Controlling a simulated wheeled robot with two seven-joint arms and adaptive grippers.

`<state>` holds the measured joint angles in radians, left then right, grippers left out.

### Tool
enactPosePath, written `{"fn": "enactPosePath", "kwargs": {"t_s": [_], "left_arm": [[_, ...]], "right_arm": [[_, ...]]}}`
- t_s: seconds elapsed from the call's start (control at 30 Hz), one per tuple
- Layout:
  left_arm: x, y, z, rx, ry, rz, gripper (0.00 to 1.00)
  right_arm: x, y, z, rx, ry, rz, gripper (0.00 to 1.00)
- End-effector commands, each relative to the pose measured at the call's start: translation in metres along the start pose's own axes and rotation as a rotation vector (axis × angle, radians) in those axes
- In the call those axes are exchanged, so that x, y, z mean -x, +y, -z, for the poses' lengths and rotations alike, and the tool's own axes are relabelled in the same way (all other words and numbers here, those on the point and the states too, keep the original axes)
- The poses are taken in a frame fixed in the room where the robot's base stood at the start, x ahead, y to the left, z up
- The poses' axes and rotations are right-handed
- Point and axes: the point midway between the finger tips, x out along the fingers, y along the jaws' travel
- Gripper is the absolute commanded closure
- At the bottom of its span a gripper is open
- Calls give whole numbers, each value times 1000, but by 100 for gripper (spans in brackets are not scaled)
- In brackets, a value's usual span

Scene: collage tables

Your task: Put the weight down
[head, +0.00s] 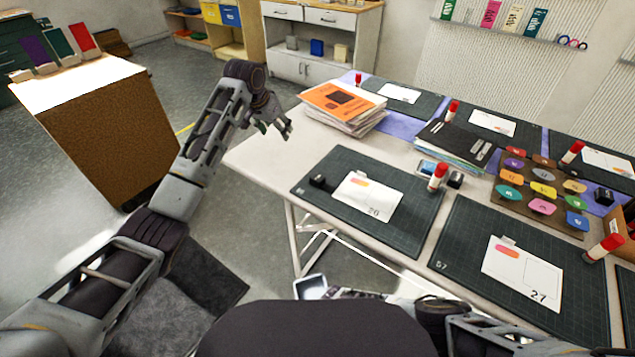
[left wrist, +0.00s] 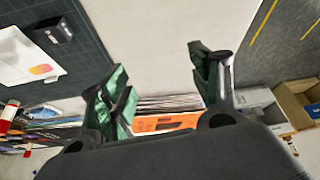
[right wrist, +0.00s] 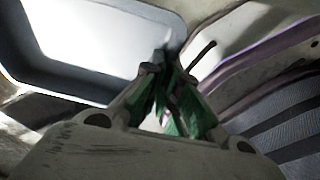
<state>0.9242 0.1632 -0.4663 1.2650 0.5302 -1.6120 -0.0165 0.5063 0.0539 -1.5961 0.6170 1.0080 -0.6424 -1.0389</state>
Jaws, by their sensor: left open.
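A small black block (head: 319,181), which looks like the weight, rests on the near left cutting mat (head: 345,158) at the left edge of a white card (head: 367,197). It also shows at the upper left of the left wrist view (left wrist: 54,30). Similar black blocks stand by the glue stick (head: 455,179) and at the right (head: 603,196). My left gripper (head: 277,126) is open and empty over the table's left edge, beside the paper stack and apart from the black block. My right gripper (right wrist: 165,78) has its fingertips together with nothing visible between them, low and off the tabletop.
A paper stack with an orange top sheet (head: 343,98) stands at the table's left end. Glue sticks (head: 438,176), a dark folder pile (head: 452,143) and a board of coloured tags (head: 543,188) crowd the right. Bare white tabletop (head: 268,157) lies left of the near mat.

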Motion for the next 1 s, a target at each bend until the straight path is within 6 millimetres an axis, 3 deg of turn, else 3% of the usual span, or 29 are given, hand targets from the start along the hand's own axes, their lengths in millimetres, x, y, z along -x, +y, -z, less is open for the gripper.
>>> {"fn": "enactPosePath", "kwargs": {"t_s": [0.2, 0.5, 0.7, 1.0], "left_arm": [[8, 64, -4, -63, -83, -40, 38], [18, 134, -26, -141, -214, -59, 38], [21, 158, -38, -171, -270, -58, 38], [22, 164, -42, -177, -286, -57, 38]], "right_arm": [[0, 0, 0, 0, 0, 0, 100], [0, 0, 0, 0, 0, 0, 100], [0, 0, 0, 0, 0, 0, 100], [0, 0, 0, 0, 0, 0, 100]]}}
